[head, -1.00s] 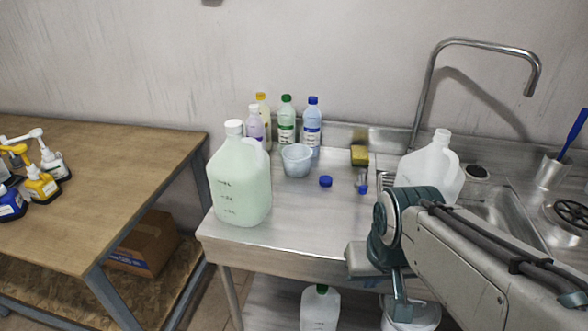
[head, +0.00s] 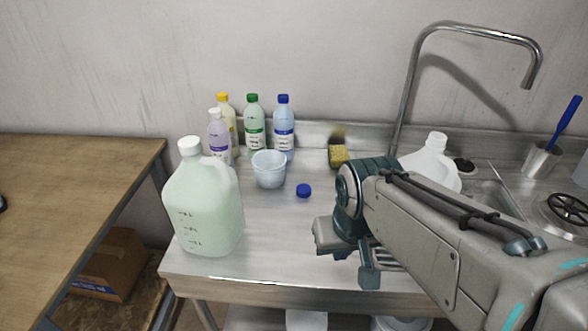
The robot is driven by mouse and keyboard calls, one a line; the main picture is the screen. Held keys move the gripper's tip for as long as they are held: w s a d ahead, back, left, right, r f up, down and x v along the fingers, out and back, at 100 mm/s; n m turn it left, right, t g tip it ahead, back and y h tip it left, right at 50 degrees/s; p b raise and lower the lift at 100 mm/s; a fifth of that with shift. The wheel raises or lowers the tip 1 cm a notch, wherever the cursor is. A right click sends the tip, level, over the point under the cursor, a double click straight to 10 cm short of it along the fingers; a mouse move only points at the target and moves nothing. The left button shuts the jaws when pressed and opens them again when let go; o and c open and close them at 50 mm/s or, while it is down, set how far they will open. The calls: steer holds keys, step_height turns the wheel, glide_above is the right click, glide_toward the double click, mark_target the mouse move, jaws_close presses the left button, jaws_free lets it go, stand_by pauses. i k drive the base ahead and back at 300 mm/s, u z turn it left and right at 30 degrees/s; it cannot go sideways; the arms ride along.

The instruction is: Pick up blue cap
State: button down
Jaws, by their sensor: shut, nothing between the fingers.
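The blue cap (head: 304,190) lies on the steel counter, just right of the pale bucket. My gripper (head: 346,250) is in front of the cap and to its right, over the front part of the counter. It is apart from the cap. My gripper is shut and empty; my wrist partly hides its fingers.
A jug of pale green liquid (head: 204,208) stands at the counter's left front. Behind are a pale bucket (head: 269,170), several small bottles and a yellow sponge (head: 338,157). A white jug (head: 432,165) and tap (head: 402,95) are right. Counter left of my gripper is clear.

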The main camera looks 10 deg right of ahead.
mark_target(303, 190)
steer(key=k, duration=1.3)
steer(key=u, duration=0.75)
steer(key=i, duration=1.2)
steer(key=z, duration=0.7)
steer(key=i, duration=0.5)
steer(key=z, duration=0.55)
